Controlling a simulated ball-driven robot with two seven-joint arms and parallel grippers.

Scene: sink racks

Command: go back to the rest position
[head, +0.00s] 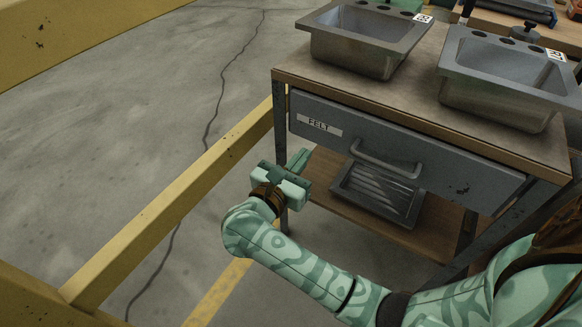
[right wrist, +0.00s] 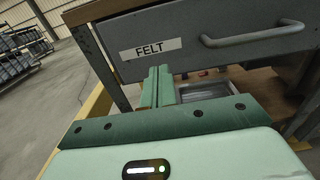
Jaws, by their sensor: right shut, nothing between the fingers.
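My right gripper (head: 299,160) is shut and empty, in front of the left end of the bench. In the right wrist view its two green fingers (right wrist: 158,84) lie together, just below the drawer front. The grey drawer (head: 405,152) is labelled FELT and has a bar handle (head: 385,158); it looks closed. The gripper is apart from the handle. In the right wrist view the label (right wrist: 158,49) is above the fingertips and the handle (right wrist: 252,36) is to their right. My left gripper is not in view.
Two metal sinks (head: 365,40) (head: 505,75) sit on the wooden bench top (head: 415,85). A grey tray (head: 380,190) stands on the lower shelf (head: 420,240). A yellow rail (head: 180,205) runs left of the bench. The concrete floor (head: 150,90) beyond it is clear.

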